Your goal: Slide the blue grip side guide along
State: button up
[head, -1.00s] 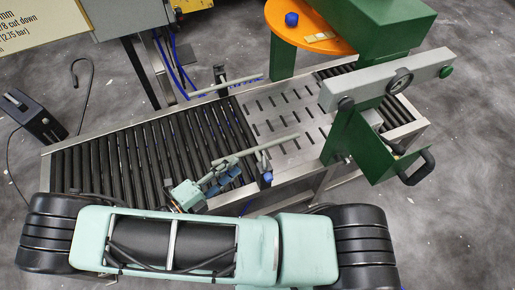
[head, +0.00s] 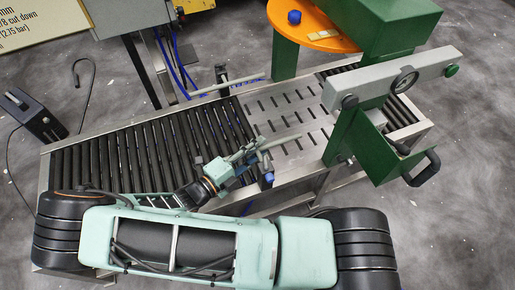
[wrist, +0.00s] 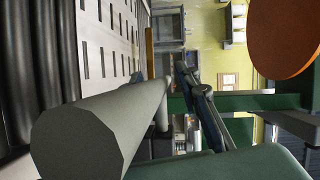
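The near side guide is a pale grey round bar (head: 280,140) lying lengthwise over the conveyor, with a blue grip (head: 268,178) below it at the conveyor's near edge. My gripper (head: 252,160) is at the left part of this bar, just left of and above the blue grip and apart from it. In the wrist view the grey bar (wrist: 100,125) runs large from the lower left to the middle, beside a dark finger (wrist: 203,105). The bar hides part of the gripper, so I cannot tell whether the fingers close on anything.
The roller conveyor (head: 125,150) lies left of a slotted metal plate (head: 290,110). A second grey guide bar (head: 225,86) runs along the far side. The green press (head: 350,140) with its grey beam stands close on the right. An orange round table (head: 280,22) is behind.

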grip_shut()
jog(key=w, duration=0.1)
jog(key=w+a, duration=0.1)
jog(key=w, duration=0.2)
jog(key=shift+w+a, duration=0.25)
grip_release()
dwell(0.3)
